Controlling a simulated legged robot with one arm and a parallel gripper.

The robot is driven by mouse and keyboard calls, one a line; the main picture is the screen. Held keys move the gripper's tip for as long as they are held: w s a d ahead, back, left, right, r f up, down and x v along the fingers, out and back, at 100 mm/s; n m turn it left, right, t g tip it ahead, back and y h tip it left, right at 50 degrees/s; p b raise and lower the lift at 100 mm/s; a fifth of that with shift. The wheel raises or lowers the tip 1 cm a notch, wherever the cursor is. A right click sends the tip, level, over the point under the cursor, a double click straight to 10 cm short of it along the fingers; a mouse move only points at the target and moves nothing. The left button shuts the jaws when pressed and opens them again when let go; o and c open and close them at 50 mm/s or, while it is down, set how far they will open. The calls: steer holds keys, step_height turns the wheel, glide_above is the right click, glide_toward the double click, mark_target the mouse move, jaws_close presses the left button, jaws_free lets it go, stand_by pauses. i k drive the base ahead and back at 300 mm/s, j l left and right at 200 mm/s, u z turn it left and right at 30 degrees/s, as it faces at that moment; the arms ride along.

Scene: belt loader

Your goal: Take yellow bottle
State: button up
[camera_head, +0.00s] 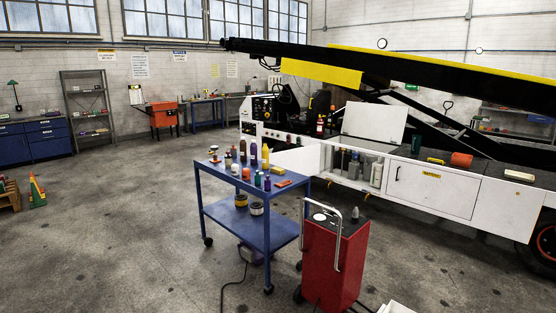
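A yellow bottle (265,153) stands upright on the top shelf of a blue cart (222,174) in the middle of the view. Several other bottles and small items stand close around it, among them a purple bottle (253,149) just to its left. The lower part of the yellow bottle is partly hidden by the things in front. My gripper does not show in this view.
A red wheeled unit (331,262) with a metal handle stands right of the cart. A white belt loader (432,188) with a raised black boom (450,75) stands behind. A cable (229,290) lies on the floor. The floor (120,225) left of the cart is clear.

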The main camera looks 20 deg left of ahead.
mark_target(265, 151)
steer(key=i+l+u, duration=0.25)
steer(key=i, duration=0.35)
steer(key=i+j+u, duration=0.2)
steer(key=u, duration=0.2)
steer(key=i+u, duration=0.75)
steer(key=i+l+u, duration=0.15)
steer(key=i+u, duration=0.45)
steer(key=i, duration=1.55)
steer(key=i+z, duration=0.45)
steer(key=i+j+z, duration=0.1)
steer(key=i+z, duration=0.2)
steer(key=z, duration=0.2)
steer(key=i+j+z, duration=0.3)
steer(key=z, duration=0.15)
steer(key=i+j+z, duration=0.1)
steer(key=i+z, duration=0.2)
steer(key=z, duration=0.2)
steer(key=i+j+z, duration=0.2)
steer(key=z, duration=0.25)
steer(key=i+j+z, duration=0.3)
steer(key=z, duration=0.2)
steer(key=i+j+z, duration=0.15)
steer(key=j+z, duration=0.3)
